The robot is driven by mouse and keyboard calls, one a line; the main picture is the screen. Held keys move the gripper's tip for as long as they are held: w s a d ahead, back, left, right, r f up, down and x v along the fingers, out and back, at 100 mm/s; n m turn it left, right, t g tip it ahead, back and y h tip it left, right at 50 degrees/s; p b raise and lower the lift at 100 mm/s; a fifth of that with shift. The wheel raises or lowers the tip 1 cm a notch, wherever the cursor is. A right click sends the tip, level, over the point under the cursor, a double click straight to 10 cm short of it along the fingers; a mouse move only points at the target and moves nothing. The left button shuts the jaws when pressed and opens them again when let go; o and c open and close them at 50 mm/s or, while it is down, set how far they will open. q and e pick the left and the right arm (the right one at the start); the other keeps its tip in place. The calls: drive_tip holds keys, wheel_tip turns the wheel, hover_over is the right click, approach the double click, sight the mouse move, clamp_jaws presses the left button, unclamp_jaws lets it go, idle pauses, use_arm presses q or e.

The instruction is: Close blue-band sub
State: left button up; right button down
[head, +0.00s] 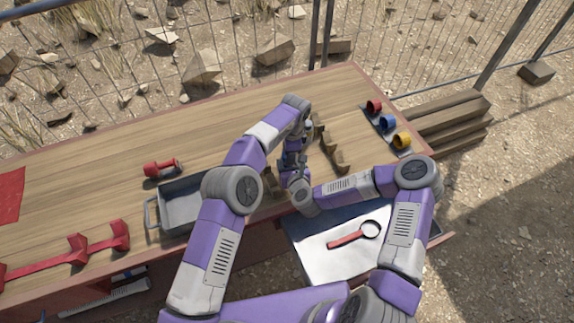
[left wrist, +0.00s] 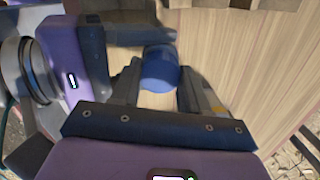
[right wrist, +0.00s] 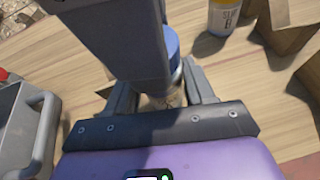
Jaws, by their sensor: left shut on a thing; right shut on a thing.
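The blue-topped sub is a small jar with a pale, clear-looking body (right wrist: 165,100) and a blue cap (left wrist: 161,68). In the right wrist view my right gripper (right wrist: 162,90) is shut around the body. My left gripper (left wrist: 160,82) is shut on the blue cap, directly above the right gripper. The cap is over the jar's top; whether it is seated fully cannot be told. In the head view both arms meet at the middle of the table, and the grippers largely hide the jar.
A grey tray (head: 163,222) with handles stands left of the grippers. Brown blocks (head: 336,158) and a labelled bottle (right wrist: 222,16) are close by. Red, blue (head: 387,123) and yellow cups stand at the right end. A red magnifier (head: 347,240) lies on the front white surface. The table's left has free room.

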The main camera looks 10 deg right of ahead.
use_arm(q)
drive_tip(key=m, duration=0.4)
drive_tip(key=o, duration=1.1)
drive_tip(key=shift+c, duration=0.2)
drive_tip(key=shift+o, duration=0.9)
drive_tip(key=shift+s+f, duration=0.1)
drive_tip(key=shift+f, duration=0.05)
drive_tip(key=r, duration=0.8)
drive_tip(key=shift+d, duration=0.3)
use_arm(e)
drive_tip(key=shift+c, duration=1.6)
unclamp_jaws()
